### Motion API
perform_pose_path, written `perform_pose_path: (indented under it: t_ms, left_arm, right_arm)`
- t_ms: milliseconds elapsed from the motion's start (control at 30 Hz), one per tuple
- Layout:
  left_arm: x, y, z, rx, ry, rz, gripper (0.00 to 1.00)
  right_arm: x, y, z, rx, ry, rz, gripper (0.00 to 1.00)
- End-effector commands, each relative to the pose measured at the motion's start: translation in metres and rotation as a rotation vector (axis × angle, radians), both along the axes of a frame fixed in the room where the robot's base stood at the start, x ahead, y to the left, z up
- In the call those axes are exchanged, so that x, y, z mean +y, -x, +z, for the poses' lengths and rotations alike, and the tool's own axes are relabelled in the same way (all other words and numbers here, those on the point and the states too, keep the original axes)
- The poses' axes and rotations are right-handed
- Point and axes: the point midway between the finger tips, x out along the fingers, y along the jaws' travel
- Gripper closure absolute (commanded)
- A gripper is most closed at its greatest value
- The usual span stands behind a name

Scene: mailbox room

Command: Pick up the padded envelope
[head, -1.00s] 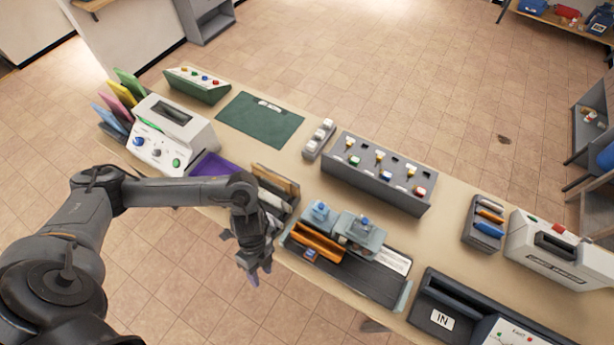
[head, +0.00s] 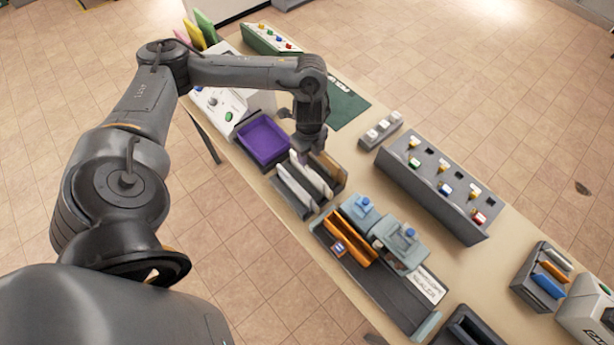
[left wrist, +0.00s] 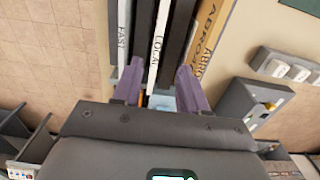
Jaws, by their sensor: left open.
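I cannot make out for sure which thing is the padded envelope. A dark sorter rack (head: 308,207) holds upright white panels (head: 297,186) and a tan upright piece (head: 329,165). In the left wrist view the white panels read EAST and LOCAL (left wrist: 158,45), and the tan piece (left wrist: 206,40) reads ABROAD, partly cut off. My left gripper (head: 306,155) hangs over the back left part of the rack. Its purple fingers (left wrist: 160,88) are open, one on each side of the LOCAL panel's line of sight, with nothing seen held. My right gripper is out of view.
A purple tray (head: 262,139) lies left of the rack. A dark tray (head: 385,292) with an orange piece (head: 350,238) and blue-grey devices (head: 400,240) lies right of it. A grey switch box (head: 430,190) stands behind. Bare table shows between them.

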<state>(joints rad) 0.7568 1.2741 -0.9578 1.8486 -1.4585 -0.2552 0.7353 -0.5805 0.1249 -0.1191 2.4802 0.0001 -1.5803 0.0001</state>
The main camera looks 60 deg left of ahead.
Motion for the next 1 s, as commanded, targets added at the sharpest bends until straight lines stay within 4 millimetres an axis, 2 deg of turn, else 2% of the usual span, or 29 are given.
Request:
perform_pose_path:
  t_ms: [233,533,867,1000]
  left_arm:
    - [0.001,0.003,-0.013,0.003,0.001,0.000,0.57]
    - [0.001,0.007,-0.050,0.002,0.001,0.001,0.57]
    - [0.001,0.006,-0.056,0.000,0.000,0.000,0.57]
    - [0.001,0.006,-0.056,0.000,0.000,0.000,0.76]
  right_arm:
    - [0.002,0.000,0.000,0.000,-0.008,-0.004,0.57]
    - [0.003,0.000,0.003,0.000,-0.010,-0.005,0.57]
    - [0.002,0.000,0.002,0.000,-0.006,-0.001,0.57]
    - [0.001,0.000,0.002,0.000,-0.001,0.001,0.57]
